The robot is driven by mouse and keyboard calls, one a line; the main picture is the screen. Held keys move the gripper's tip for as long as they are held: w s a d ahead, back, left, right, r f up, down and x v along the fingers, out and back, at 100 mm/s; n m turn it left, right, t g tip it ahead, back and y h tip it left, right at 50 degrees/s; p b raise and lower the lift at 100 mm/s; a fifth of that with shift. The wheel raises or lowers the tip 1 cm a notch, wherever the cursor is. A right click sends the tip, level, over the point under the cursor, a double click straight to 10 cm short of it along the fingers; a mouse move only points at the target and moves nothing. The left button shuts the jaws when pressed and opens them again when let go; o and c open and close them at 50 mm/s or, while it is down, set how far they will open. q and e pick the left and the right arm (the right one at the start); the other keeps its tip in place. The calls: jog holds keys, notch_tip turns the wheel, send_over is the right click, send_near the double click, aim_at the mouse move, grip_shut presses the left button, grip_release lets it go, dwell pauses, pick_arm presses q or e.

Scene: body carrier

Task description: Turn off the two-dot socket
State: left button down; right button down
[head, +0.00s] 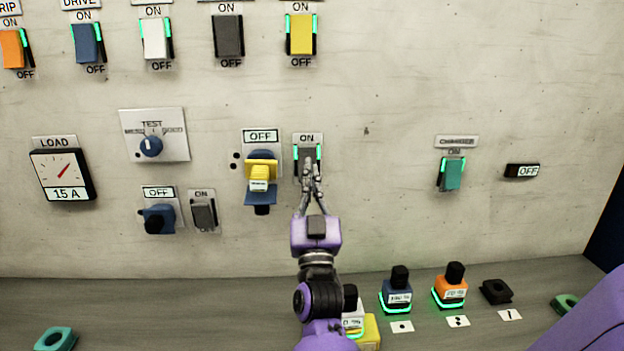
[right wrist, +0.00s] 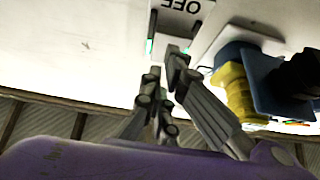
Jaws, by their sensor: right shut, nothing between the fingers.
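The two-dot socket (head: 262,208) is blue, with two black dots on its left and a yellow plug (head: 260,178) in it. A display (head: 261,136) above it reads OFF. Right beside it is a dark rocker switch (head: 306,155) with lit green edges under an ON label. My right gripper (head: 312,166) is shut and empty, its fingertips at the lower part of this switch and hiding some of it. In the right wrist view, the fingertips (right wrist: 176,52) are just by the switch's upside-down OFF label (right wrist: 184,6); contact is unclear. My left gripper is not in view.
A one-dot blue socket (head: 158,218) with a black plug and its own switch (head: 204,214) are lower left. A teal charger switch (head: 452,174) is to the right. Several batteries, such as an orange one (head: 452,288), stand on the ledge (head: 220,305) below.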

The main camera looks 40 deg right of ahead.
jog(key=s+a+f+t+h+b, duration=0.1)
jog(key=s+a+f+b, duration=0.1)
jog(key=s+f, duration=0.2)
jog(key=shift+a+f, duration=0.15)
jog(key=shift+f, duration=0.95)
dwell(0.3)
